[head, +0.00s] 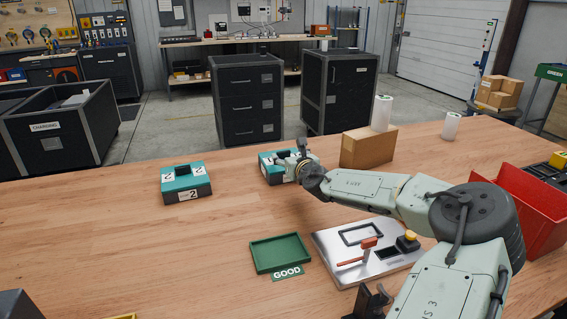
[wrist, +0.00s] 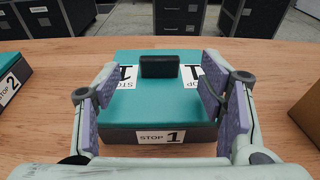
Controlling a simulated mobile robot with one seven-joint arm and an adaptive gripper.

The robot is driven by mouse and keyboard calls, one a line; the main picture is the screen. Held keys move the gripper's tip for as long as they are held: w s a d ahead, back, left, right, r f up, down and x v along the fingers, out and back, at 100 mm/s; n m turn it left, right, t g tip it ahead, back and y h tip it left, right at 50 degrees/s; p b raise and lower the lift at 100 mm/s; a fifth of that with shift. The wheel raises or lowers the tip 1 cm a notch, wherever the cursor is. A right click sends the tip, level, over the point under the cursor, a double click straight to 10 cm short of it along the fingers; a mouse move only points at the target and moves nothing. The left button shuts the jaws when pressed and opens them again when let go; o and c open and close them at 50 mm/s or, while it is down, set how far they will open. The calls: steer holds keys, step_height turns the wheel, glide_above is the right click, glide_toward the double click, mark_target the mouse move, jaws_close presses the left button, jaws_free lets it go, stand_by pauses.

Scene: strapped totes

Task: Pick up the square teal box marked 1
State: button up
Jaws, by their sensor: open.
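The square teal box marked 1 (wrist: 160,107) fills the middle of the wrist view. It has a teal top, a dark base, a black handle (wrist: 168,67) on top and a "STOP 1" label on its near side. In the head view the box (head: 268,176) stands on the table, partly hidden by my gripper (head: 303,160). In the wrist view my gripper (wrist: 162,108) is open, one finger toward each side of the box. I cannot tell whether the fingers touch it. A second teal box, marked 2 (head: 186,186), stands to the left.
A cardboard box (head: 368,147) stands right of the teal box, with a white roll (head: 381,113) by it. A green tray (head: 280,253), a metal plate (head: 340,240) and a red bin (head: 530,205) are nearer. The table's left side is mostly clear.

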mark_target(286, 153)
steer(key=shift+p+x, duration=0.4)
steer(key=shift+x, duration=1.4)
steer(key=shift+f, duration=0.15)
steer(key=shift+c, duration=0.6)
jaws_close()
